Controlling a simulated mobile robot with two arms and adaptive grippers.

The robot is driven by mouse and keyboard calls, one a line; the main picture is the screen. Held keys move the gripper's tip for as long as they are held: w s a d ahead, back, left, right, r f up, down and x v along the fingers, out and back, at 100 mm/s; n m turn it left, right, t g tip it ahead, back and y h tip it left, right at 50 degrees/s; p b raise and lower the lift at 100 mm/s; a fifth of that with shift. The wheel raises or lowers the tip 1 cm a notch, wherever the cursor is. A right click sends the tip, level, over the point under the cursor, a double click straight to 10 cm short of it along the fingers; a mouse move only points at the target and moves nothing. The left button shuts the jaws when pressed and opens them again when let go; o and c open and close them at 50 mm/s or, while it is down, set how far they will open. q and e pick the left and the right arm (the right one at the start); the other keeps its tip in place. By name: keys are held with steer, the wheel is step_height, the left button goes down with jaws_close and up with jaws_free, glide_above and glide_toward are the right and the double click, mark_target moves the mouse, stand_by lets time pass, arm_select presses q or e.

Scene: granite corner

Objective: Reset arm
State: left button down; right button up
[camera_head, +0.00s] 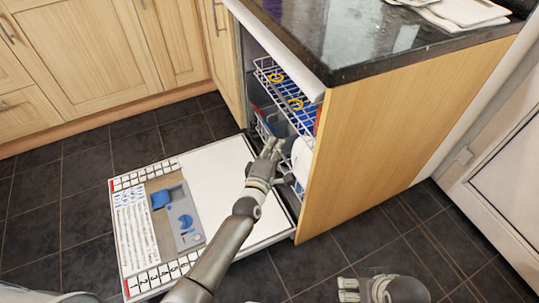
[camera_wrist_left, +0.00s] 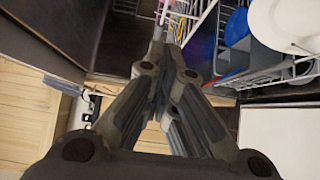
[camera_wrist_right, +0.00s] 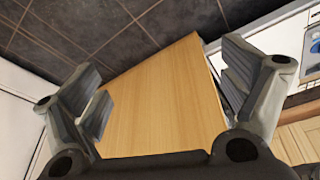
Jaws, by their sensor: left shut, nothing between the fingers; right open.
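My left gripper (camera_head: 270,150) reaches in from the lower left, over the open dishwasher door (camera_head: 225,165), with its tips at the dishwasher's opening. In the left wrist view its fingers (camera_wrist_left: 165,85) are closed together with nothing between them. The white wire racks (camera_head: 268,72) of the dishwasher lie just beyond and beside it. My right gripper (camera_head: 350,290) is low at the bottom of the head view, in front of the wooden side panel (camera_head: 400,140). In the right wrist view its fingers (camera_wrist_right: 165,95) are spread wide and empty, with the panel behind them.
A dark granite countertop (camera_head: 370,35) stands above the dishwasher, with white plates or papers (camera_head: 460,10) at its back. Wooden cabinets (camera_head: 85,50) line the left. A white door (camera_head: 505,180) is at the right. Dark floor tiles (camera_head: 60,210) are clear.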

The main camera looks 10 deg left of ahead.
arm_select(q)
steer(key=shift+s+a+p, duration=0.15)
steer(key=shift+s+a, duration=0.1)
steer(key=shift+s, duration=0.9)
steer(key=shift+s+a+p, duration=0.15)
steer(key=shift+s+a, duration=0.05)
steer(key=shift+s, duration=0.9)
arm_select(e)
steer(key=shift+s+x, duration=0.15)
steer(key=shift+x, duration=0.65)
steer(key=shift+s+x, duration=0.15)
steer(key=shift+x, duration=0.7)
